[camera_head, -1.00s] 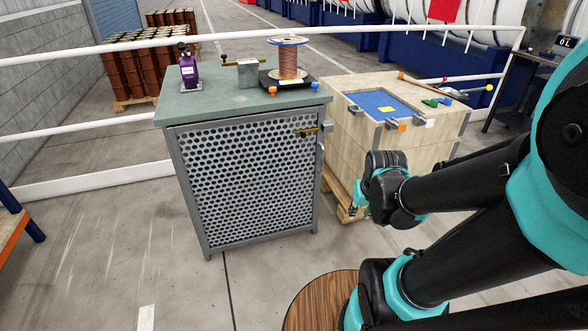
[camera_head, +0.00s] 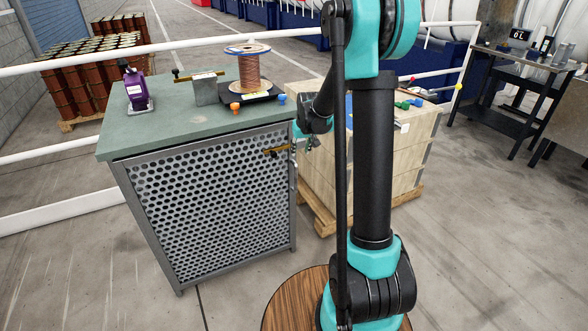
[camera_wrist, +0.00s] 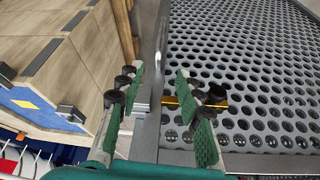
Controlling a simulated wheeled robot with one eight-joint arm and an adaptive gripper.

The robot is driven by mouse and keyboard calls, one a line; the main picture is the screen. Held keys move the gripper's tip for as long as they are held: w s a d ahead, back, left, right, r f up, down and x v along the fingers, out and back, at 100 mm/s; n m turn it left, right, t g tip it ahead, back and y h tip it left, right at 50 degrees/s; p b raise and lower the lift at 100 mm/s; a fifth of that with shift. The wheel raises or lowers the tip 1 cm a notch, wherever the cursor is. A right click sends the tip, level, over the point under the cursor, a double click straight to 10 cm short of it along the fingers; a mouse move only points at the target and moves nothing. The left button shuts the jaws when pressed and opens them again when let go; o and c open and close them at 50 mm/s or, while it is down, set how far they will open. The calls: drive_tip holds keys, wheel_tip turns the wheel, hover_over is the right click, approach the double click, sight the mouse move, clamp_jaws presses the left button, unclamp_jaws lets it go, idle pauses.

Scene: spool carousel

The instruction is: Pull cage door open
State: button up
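The cage door (camera_head: 208,200) is a grey-framed perforated metal panel on the front of the green-topped cabinet, and it looks closed. A brass-coloured bar (camera_head: 276,151) sits at its upper right corner. My gripper (camera_head: 308,140) is just right of that corner, small and partly hidden in the head view. In the wrist view my gripper (camera_wrist: 158,85) is open, its green-padded fingers on either side of a grey upright (camera_wrist: 150,75) at the door's edge. The brass bar (camera_wrist: 172,102) shows between the fingers and behind the right one. Contact cannot be told.
The cabinet top (camera_head: 180,128) carries a copper wire spool (camera_head: 248,70), a purple bottle (camera_head: 136,88) and a grey block (camera_head: 206,88). A wooden crate (camera_head: 400,150) on a pallet stands close to the right. The floor before the door is clear.

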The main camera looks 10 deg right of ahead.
sight(296, 168)
drive_tip(key=x, duration=1.7)
drive_tip(key=shift+w+a+f, duration=0.1)
drive_tip(key=shift+w+f, duration=0.05)
drive_tip(key=shift+w, duration=0.1)
clamp_jaws()
